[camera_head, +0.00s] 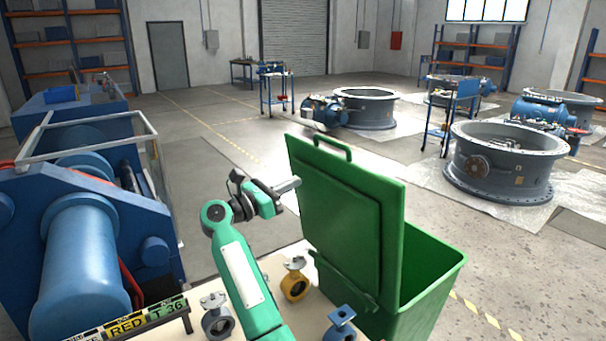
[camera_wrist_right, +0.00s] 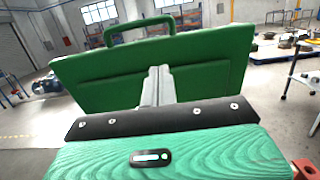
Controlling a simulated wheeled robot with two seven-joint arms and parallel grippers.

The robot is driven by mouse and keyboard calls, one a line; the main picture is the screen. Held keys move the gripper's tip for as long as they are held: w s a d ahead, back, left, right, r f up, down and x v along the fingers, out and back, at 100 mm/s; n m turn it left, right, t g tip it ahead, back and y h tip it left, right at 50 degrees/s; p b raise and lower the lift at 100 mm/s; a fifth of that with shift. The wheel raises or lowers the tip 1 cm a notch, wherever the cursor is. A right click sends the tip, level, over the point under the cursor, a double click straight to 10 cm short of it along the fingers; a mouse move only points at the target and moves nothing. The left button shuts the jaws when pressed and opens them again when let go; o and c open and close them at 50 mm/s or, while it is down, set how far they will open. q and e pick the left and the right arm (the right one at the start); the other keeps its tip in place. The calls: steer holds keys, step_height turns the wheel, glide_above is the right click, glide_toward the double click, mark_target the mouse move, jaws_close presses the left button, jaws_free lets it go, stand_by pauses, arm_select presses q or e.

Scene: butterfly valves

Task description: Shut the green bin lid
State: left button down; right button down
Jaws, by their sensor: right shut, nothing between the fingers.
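The green bin (camera_head: 432,285) stands at the right front with its lid (camera_head: 345,215) open and roughly upright along its left side. A handle (camera_head: 333,146) sits on the lid's top edge. My right gripper (camera_head: 292,186) is shut and empty at the left of the lid, its fingertips pointing at the lid's left part. In the right wrist view, the shut fingers (camera_wrist_right: 159,75) point at the broad face of the lid (camera_wrist_right: 215,70), below its handle (camera_wrist_right: 140,28). I cannot tell whether the tips touch it. My left gripper is not in view.
A pale table (camera_head: 265,318) left of the bin holds a grey valve (camera_head: 217,322), a yellow valve (camera_head: 295,287) and a blue valve (camera_head: 340,325). A large blue machine (camera_head: 80,250) stands at the left. Large ring valves (camera_head: 505,165) lie behind the bin. The floor beyond the lid is open.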

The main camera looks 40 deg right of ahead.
steer(key=p, duration=0.6)
glide_toward(339, 159)
steer(key=d+r, duration=0.1)
steer(key=d, duration=0.4)
steer(key=shift+s+d, duration=0.3)
steer(key=shift+d, duration=0.55)
